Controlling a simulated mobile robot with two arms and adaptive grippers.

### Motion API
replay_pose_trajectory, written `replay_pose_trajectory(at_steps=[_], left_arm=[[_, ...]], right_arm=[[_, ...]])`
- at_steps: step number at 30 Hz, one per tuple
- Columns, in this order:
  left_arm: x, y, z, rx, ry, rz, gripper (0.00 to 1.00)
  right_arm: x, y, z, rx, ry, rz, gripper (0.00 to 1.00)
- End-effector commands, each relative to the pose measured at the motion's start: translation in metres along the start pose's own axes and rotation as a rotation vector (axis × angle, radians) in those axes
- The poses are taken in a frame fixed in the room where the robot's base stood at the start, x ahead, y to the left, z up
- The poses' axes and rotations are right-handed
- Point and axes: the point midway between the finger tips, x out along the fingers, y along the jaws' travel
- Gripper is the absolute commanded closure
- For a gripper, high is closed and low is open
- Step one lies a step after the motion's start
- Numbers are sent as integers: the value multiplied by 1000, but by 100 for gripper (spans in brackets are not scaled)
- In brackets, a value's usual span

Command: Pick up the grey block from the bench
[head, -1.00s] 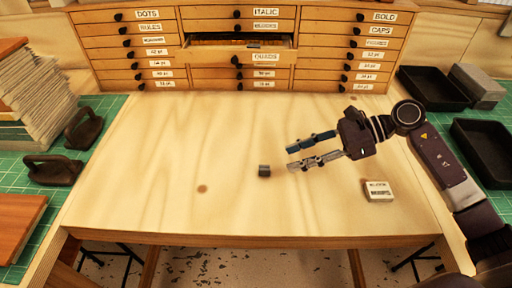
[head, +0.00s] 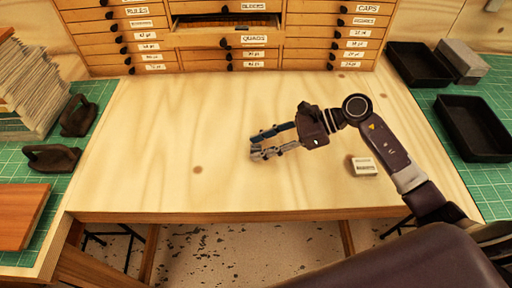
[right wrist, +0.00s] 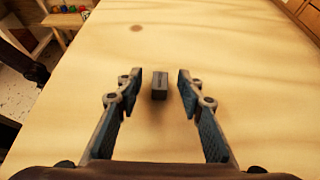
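The grey block (right wrist: 160,86) is a small dark grey piece on the pale wooden bench (head: 130,150). In the right wrist view it lies between the fingertips of my right gripper (right wrist: 159,76), with a gap on each side. In the head view my right gripper (head: 255,146) reaches in from the right, open, its fingers pointing left. There the block is mostly hidden at the fingertips and hard to make out. Whether the fingers are down at the block's height I cannot tell. My left gripper is not in view.
A small labelled white box (head: 364,166) sits on the bench at right. A drawer cabinet (head: 105,38) stands behind, one middle drawer partly open. Black trays (head: 474,127) lie at the right, dark iron-like pieces (head: 52,157) and a paper stack (head: 30,85) at the left.

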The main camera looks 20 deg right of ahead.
Motion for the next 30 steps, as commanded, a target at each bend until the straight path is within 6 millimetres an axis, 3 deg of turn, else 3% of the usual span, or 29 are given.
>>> replay_pose_trajectory(at_steps=[1, 11, 23, 30], left_arm=[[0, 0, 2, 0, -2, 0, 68], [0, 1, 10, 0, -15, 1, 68], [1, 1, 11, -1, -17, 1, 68], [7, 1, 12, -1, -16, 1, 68]], right_arm=[[0, 0, 0, 0, 0, 0, 65], [0, 0, 0, 0, 0, 0, 100], [-2, 0, 2, -1, -1, -1, 100], [-12, -1, 21, -6, 0, -2, 100]])
